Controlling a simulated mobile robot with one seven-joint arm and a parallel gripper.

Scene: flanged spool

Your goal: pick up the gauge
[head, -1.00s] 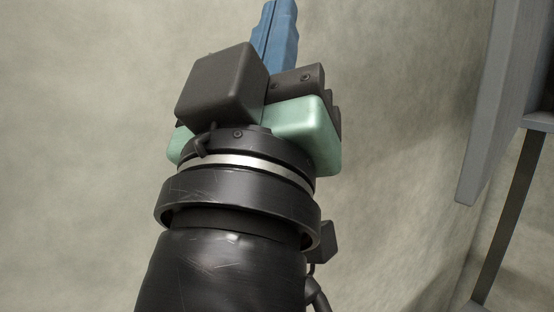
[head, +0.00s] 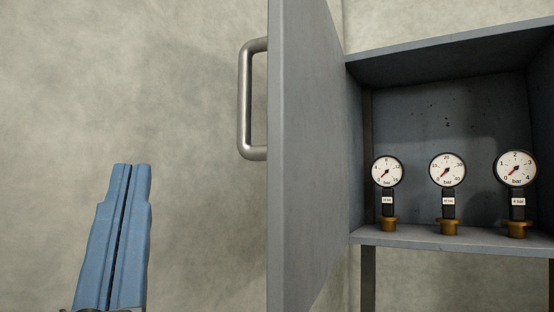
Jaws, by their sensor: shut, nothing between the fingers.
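Three round white-faced gauges stand upright in a row in the grey cabinet: a left gauge (head: 387,171), a middle gauge (head: 447,170) and a right gauge (head: 515,169). Each has a black stem with a small white label and a brass base. The right label appears to read 4 bar; the other two are too small to read surely. My gripper (head: 132,168), with blue fingers, points up at the lower left. It is shut and empty, well apart from the gauges, on the other side of the open door.
The open cabinet door (head: 305,150) stands edge-on between my gripper and the gauges. Its metal bar handle (head: 245,100) sticks out towards my gripper's side. The cabinet shelf (head: 420,237) is at the right, above legs. Plain wall (head: 130,70) is behind my gripper.

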